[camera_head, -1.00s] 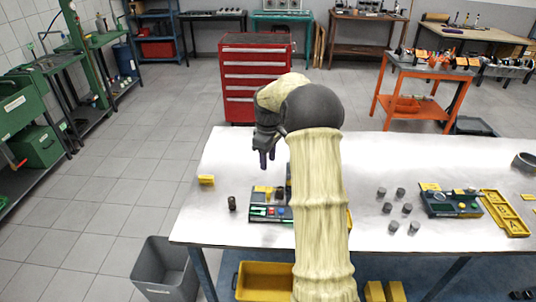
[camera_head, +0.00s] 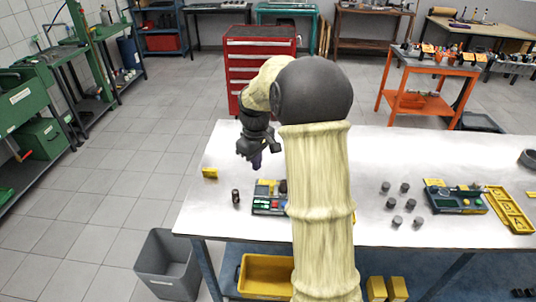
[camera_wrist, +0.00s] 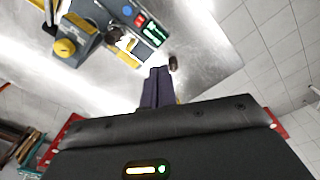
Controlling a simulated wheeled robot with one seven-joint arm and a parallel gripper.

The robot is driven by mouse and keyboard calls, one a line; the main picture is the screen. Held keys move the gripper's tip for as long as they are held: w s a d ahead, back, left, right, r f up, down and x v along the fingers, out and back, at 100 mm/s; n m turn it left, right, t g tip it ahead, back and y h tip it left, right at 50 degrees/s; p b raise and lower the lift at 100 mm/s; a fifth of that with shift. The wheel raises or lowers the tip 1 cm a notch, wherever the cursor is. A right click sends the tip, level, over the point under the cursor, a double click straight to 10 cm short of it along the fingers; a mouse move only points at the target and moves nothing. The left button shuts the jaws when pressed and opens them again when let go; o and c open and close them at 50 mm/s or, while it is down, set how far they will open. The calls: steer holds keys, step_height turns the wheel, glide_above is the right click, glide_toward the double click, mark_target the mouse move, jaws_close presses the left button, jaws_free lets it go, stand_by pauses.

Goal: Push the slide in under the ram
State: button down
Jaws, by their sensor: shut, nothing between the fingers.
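A small blue-grey bench press unit (camera_head: 268,197) stands on the white table, partly hidden behind my arm. In the wrist view the unit (camera_wrist: 100,13) has a blue button, a red button, a green-lit panel and yellow parts. A yellow-topped block (camera_wrist: 72,44) and a dark round piece (camera_wrist: 114,34) sit on it. I cannot tell for certain which parts are the slide and the ram. My gripper (camera_head: 256,162) is shut and empty, above the table beyond the unit. In the wrist view its dark fingertips (camera_wrist: 158,70) are together, apart from the unit.
A dark small cylinder (camera_head: 236,196) stands left of the unit. A yellow block (camera_head: 210,173) is near the table's left edge. Several grey cylinders (camera_head: 391,203), another unit (camera_head: 456,200) and a yellow tray (camera_head: 509,209) are at right. The table between is clear.

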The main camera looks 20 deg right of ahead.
steer(key=s+a+f+m+t, duration=0.1)
steer(key=s+a, duration=0.3)
steer(key=s, duration=0.6)
steer(key=s+a+f+m, duration=0.2)
steer(key=s+a+m, duration=0.2)
steer(key=s, duration=0.6)
steer(key=shift+s+a+t, duration=0.2)
steer(key=shift+a+t, duration=0.2)
steer(key=shift+a, duration=0.35)
steer(key=shift+a, duration=0.1)
